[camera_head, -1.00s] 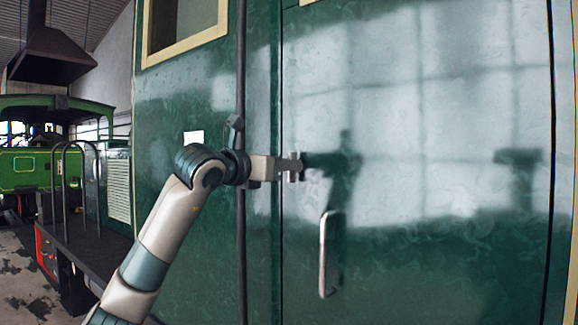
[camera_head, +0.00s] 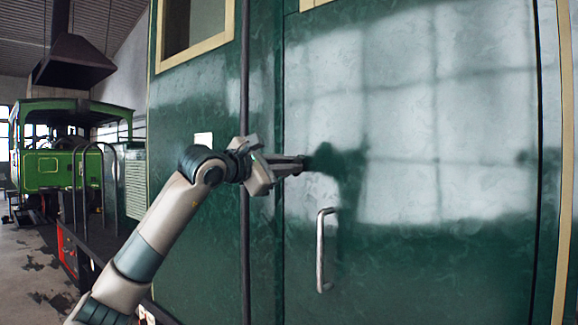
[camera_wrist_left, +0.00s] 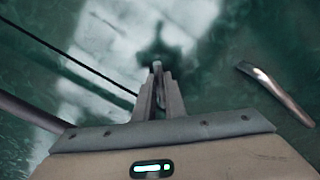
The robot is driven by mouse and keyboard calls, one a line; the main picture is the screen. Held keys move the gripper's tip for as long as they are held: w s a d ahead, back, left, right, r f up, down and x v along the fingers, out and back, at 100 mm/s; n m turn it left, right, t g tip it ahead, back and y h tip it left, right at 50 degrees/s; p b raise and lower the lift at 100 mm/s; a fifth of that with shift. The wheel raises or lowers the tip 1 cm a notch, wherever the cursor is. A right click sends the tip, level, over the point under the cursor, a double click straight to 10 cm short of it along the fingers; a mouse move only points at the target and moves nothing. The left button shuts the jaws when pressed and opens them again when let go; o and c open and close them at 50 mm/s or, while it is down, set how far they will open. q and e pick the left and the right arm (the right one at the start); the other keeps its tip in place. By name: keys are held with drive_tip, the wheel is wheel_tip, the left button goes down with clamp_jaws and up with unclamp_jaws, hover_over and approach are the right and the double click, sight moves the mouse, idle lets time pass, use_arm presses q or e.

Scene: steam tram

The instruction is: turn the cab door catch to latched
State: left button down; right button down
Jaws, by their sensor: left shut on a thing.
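The dark green cab door (camera_head: 430,265) is shut in its frame and fills the right half of the head view. My left gripper (camera_head: 300,165) reaches the door from the left, near its left edge and above the pale door handle (camera_head: 321,250). In the left wrist view its fingers (camera_wrist_left: 157,90) are close together around a small piece at their tips, the door catch (camera_wrist_left: 157,66). The fingers hide most of the catch, so I cannot tell its exact angle. The handle also shows in the left wrist view (camera_wrist_left: 275,92), apart from the fingers. My right gripper is out of view.
A dark vertical rail (camera_head: 245,60) runs down the cab side, close to my left wrist. A small white plate (camera_head: 203,139) is left of it. A green locomotive (camera_head: 60,168) stands at the far left. The door face around the handle is clear.

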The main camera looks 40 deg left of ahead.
use_arm(q)
drive_tip(key=shift+d+f+m, duration=0.1)
drive_tip(key=shift+f+m, duration=0.05)
drive_tip(key=shift+m, duration=2)
drive_tip(key=shift+f+m, duration=0.1)
drive_tip(key=shift+m, duration=2.05)
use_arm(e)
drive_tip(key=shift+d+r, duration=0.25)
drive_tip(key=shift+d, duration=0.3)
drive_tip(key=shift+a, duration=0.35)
use_arm(q)
drive_tip(key=c, duration=1.8)
unclamp_jaws()
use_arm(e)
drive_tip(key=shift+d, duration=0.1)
use_arm(q)
drive_tip(key=shift+s, duration=0.1)
